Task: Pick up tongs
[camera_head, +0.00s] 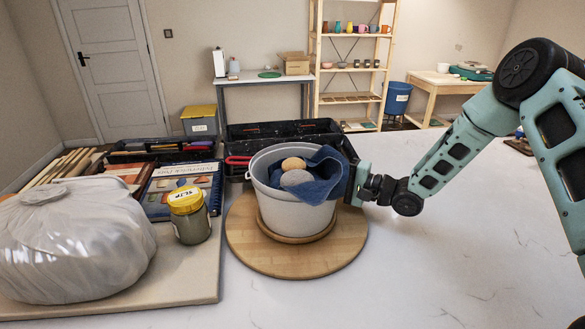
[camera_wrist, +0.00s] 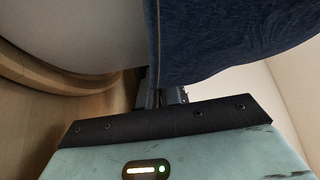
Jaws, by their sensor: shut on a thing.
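A red looped handle (camera_head: 238,160) shows at the left of the grey bucket (camera_head: 290,213), by the black tray; it may belong to the tongs, whose remaining parts I cannot see. My gripper (camera_head: 351,184) is at the bucket's right side, close to the blue cloth (camera_head: 318,178) that hangs over the rim. In the wrist view my gripper (camera_wrist: 168,97) is low beside the bucket wall (camera_wrist: 75,30), and the cloth (camera_wrist: 225,40) fills the upper right. The fingers are mostly hidden. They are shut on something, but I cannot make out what.
The bucket stands on a round wooden board (camera_head: 247,245) and holds two rounded lumps (camera_head: 294,164). A yellow-lidded jar (camera_head: 190,216) and a plastic-wrapped bundle (camera_head: 75,245) stand at left. Black trays (camera_head: 275,130) lie behind. The white tabletop (camera_head: 440,250) is clear at right.

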